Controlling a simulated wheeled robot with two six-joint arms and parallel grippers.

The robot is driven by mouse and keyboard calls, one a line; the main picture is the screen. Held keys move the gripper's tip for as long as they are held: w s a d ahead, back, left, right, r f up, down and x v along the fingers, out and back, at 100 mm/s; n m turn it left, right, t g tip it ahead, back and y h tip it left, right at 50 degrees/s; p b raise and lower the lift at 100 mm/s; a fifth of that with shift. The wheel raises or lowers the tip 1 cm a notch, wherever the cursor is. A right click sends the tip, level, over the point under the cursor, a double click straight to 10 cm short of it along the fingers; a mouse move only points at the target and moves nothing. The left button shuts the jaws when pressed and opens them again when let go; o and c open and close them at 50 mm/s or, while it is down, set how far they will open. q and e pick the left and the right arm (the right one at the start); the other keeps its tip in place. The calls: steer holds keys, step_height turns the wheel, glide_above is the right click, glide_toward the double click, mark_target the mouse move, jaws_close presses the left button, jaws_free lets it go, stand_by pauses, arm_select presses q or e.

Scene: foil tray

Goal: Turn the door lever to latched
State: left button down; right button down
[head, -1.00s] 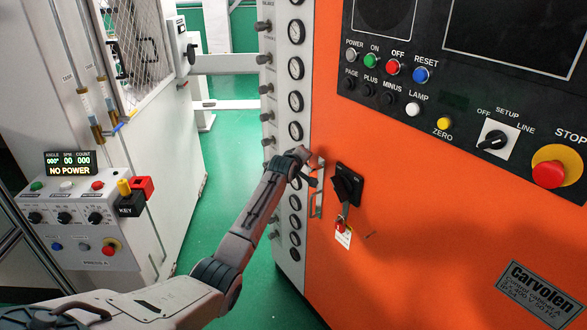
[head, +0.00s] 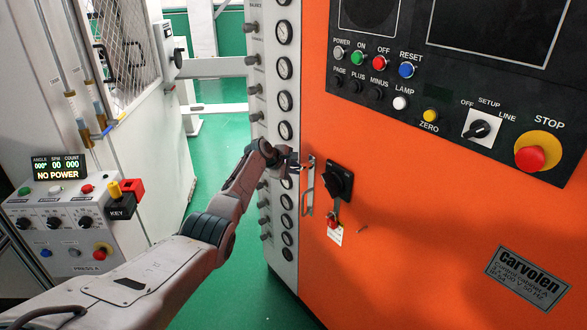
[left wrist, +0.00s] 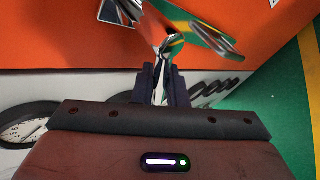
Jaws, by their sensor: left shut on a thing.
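The door lever is a silver metal handle on a long upright plate (head: 308,195) at the left edge of the orange cabinet door. My left gripper (head: 296,162) is at the upper part of this handle. In the left wrist view, its two dark fingers (left wrist: 162,85) are close together around a thin shiny piece, the lever's end. My right gripper is in neither view.
A black rotary switch (head: 338,181) with a red padlock and tag (head: 334,228) sits just right of the handle. A column of gauges (head: 285,99) stands left of the door. A grey press panel (head: 62,215) is at the left. Green floor lies between.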

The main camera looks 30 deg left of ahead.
arm_select(q)
steer(key=shift+d+f+h, duration=0.1)
steer(key=shift+f+h, duration=0.05)
steer(key=shift+h, duration=0.15)
stand_by(0.4)
steer(key=c, duration=1.5)
jaws_free()
steer(key=shift+f, duration=0.1)
steer(key=shift+o, duration=0.2)
steer(key=b+v, duration=0.1)
steer(key=v, duration=1)
steer(key=shift+w, duration=0.15)
